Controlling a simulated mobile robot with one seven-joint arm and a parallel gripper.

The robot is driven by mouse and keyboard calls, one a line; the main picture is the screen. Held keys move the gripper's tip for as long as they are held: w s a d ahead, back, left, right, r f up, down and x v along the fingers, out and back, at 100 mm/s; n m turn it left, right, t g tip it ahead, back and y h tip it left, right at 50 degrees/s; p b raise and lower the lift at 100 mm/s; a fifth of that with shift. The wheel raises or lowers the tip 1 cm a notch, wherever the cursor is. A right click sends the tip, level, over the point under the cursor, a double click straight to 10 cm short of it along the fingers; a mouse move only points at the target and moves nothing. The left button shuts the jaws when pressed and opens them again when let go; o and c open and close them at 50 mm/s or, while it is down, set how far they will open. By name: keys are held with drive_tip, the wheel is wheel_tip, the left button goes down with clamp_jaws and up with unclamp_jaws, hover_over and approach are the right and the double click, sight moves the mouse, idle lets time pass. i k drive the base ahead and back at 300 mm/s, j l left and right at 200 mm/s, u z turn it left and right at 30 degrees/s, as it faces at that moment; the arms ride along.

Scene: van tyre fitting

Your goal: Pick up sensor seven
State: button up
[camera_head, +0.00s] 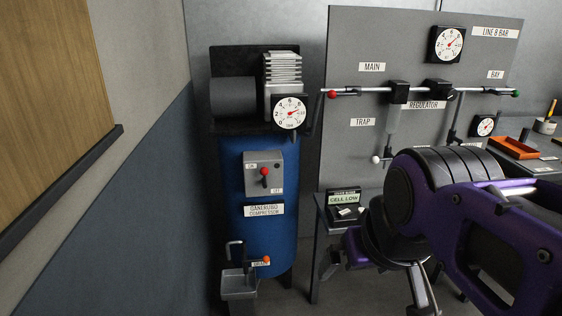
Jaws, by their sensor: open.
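I cannot pick out sensor seven by any label. A small dark unit with a "CELL LOW" display (343,199) stands on a small grey table (321,203) right of the blue tank. A small white piece (345,212) lies at its front; it is too small to identify. My purple arm fills the lower right and hides part of the table and the board behind. My gripper (337,258) shows only partly, low beside the table's front edge. It is open, with nothing seen between its jaws.
A blue compressor tank (230,190) stands at the centre, with a small grey basin (239,284) at its foot. A grey panel (345,140) holds pipes, gauges and valves. An orange tray (513,147) lies on the right bench. Floor at lower left is clear.

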sight(342, 213)
drive_tip(key=i+l, duration=0.25)
drive_tip(key=i+l+z, duration=0.1)
drive_tip(key=z, duration=0.35)
drive_tip(key=i+z, duration=0.1)
drive_tip(key=z, duration=0.3)
